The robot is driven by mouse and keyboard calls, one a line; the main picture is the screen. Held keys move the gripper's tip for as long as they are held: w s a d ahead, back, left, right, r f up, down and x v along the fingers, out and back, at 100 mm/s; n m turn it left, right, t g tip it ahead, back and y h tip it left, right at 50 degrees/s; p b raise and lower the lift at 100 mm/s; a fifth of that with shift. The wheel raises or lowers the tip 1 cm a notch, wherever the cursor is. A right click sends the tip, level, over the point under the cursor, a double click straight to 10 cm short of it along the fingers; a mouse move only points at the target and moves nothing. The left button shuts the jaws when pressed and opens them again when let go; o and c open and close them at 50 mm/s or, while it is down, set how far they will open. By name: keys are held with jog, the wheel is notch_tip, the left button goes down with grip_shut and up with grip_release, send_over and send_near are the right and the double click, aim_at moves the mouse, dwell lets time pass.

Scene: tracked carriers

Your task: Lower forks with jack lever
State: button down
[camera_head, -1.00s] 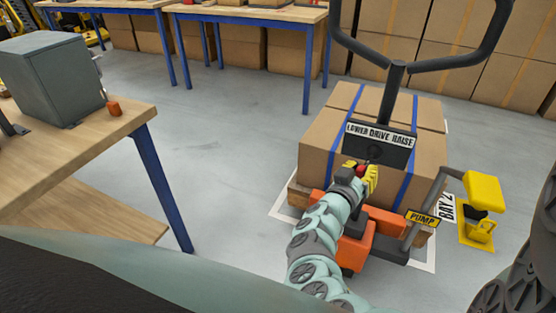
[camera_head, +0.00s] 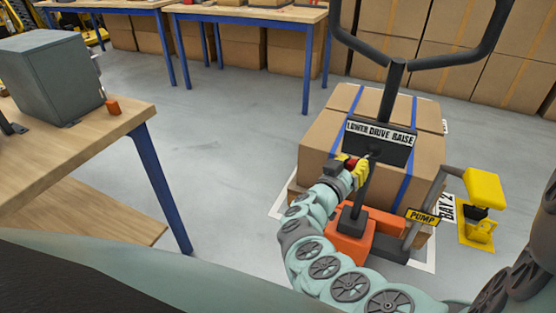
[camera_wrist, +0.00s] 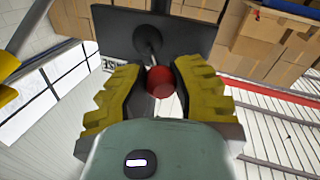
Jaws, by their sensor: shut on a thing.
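The panel's label (camera_head: 380,133) reads LOWER, DRIVE, RAISE from left to right. My gripper (camera_head: 357,170) has its yellow fingers shut on the red knob, below the left half of the panel. In the wrist view the fingers (camera_wrist: 160,95) sit on both sides of the knob. The orange jack body (camera_head: 350,248) stands in front of a loaded pallet. The forks are hidden.
Large cartons (camera_head: 330,135) with blue straps sit on the pallet. A PUMP sign (camera_head: 422,217) and a yellow pedal-like part (camera_head: 484,190) are at the right. A workbench (camera_head: 70,150) with a grey box (camera_head: 52,75) is at the left. Open floor lies between bench and jack.

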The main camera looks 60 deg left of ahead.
jog(key=shift+s+a, duration=0.1)
jog(key=shift+a, duration=0.1)
jog(key=c, duration=0.9)
grip_release()
jog(key=shift+a, duration=0.15)
jog(key=shift+o, duration=0.8)
jog(key=shift+s, duration=0.1)
jog(key=v, duration=1.2)
jog(key=shift+d+r, duration=0.15)
jog(key=shift+d, duration=0.1)
